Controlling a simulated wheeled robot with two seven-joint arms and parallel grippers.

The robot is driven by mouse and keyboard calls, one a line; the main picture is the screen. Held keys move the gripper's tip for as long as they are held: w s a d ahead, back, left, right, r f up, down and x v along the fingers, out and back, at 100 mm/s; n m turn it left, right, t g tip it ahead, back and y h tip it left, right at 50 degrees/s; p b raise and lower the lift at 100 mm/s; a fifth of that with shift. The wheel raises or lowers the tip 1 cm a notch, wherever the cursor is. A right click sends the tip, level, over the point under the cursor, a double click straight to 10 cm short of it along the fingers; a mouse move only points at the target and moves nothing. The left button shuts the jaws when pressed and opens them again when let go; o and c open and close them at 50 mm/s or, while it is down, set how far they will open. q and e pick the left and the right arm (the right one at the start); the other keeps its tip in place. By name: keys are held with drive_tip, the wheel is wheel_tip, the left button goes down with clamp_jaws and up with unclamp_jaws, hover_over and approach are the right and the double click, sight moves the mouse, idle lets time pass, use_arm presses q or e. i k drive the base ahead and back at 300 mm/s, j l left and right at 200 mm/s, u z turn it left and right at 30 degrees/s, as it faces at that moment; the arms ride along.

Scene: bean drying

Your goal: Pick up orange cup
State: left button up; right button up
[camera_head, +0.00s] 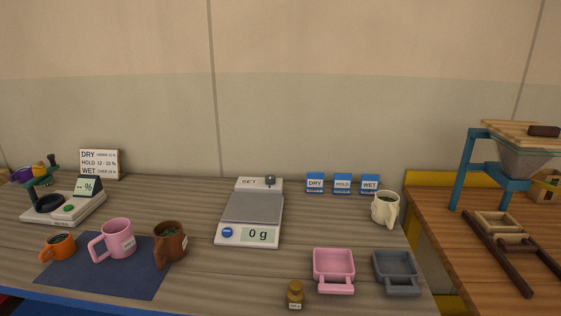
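The small orange cup (60,246) stands upright at the left of the dark blue mat (105,283), near its edge, with its handle to the left. Something dark green fills it. The brown mug also holds dark green contents. Neither of my grippers is in view.
A moisture meter (66,208) stands behind the orange cup. A scale (250,215) reading 0 g is mid-table. Pink (334,286) and grey trays (396,287), a brass weight (295,292) and a cream mug (385,208) are right. Bare table lies between mat and scale.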

sight(61, 244)
drive_tip(key=j+u, duration=0.15)
drive_tip(key=u, duration=1.2)
